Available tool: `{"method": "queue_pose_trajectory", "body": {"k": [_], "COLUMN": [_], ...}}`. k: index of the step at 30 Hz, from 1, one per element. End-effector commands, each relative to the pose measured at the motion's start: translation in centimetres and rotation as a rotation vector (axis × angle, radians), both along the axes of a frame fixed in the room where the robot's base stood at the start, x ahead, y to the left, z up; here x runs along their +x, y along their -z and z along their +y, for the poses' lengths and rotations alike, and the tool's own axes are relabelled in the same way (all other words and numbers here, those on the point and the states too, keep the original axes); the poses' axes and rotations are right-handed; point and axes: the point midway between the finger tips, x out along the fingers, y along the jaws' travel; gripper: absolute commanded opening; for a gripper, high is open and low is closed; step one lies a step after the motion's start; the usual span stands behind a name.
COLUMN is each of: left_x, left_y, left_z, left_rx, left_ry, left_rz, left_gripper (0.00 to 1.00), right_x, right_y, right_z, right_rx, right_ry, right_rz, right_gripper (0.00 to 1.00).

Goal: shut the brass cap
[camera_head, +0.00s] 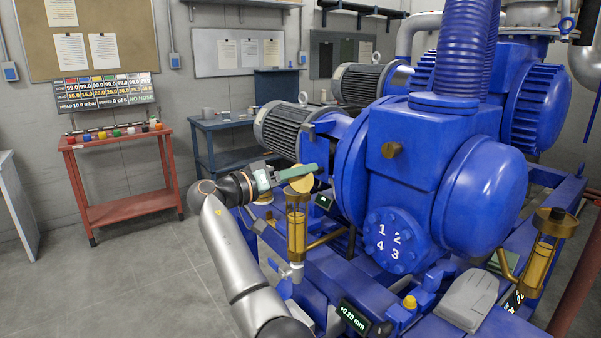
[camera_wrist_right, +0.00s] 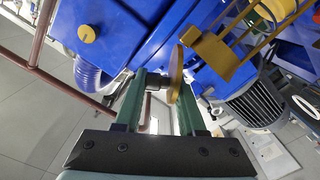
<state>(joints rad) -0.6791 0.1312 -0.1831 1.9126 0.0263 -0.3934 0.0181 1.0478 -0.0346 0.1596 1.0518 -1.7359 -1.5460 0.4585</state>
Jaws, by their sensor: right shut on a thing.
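The brass cap (camera_head: 301,182) is a round disc at the top of the amber brass-framed cup (camera_head: 297,225), left of the blue pump. It appears tilted up rather than flat on the rim. In the right wrist view the cap (camera_wrist_right: 176,68) shows nearly edge-on between the green fingers, and the brass cup (camera_wrist_right: 222,55) is beyond it at upper right. My right gripper (camera_head: 300,173) is shut on the cap, reaching in from the left; in the wrist view its fingers (camera_wrist_right: 160,88) flank the disc. The hinge is not clear. My left gripper is not in view.
The large blue pump (camera_head: 420,150) stands close on the right. A second amber cup (camera_head: 540,262) with a brass top is at far right. A +0.20 mm display (camera_head: 354,318) sits below. A red table (camera_head: 118,175) stands at left, with open floor before it.

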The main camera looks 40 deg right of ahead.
Motion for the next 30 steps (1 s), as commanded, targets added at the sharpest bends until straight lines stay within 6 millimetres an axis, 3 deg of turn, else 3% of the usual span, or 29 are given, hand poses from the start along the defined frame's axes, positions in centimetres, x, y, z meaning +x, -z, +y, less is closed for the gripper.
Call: {"method": "queue_pose_trajectory", "body": {"k": [1, 2, 7, 15, 19, 30], "left_x": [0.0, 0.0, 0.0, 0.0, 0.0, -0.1], "left_y": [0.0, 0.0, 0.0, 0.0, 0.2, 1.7], "left_z": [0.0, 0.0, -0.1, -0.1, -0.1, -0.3], "left_rx": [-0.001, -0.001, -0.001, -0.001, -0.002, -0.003], "left_ry": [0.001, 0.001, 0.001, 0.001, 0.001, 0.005], "left_rz": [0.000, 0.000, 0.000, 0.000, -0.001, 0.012], "left_gripper": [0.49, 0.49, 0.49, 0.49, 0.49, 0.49], "right_x": [-0.1, -0.1, 0.0, 0.0, 0.2, 1.0], "right_y": [0.1, 0.1, 0.1, 0.0, 0.1, 0.1], "right_z": [0.0, 0.0, 0.0, 0.1, 1.1, 8.6], "right_rx": [0.002, 0.002, 0.001, 0.001, 0.001, 0.000], "right_ry": [0.003, 0.003, 0.002, 0.001, -0.003, -0.004], "right_rz": [0.001, 0.001, 0.000, -0.001, -0.001, -0.001], "right_gripper": [0.00, 0.41, 0.61, 0.62, 0.62, 0.62]}}
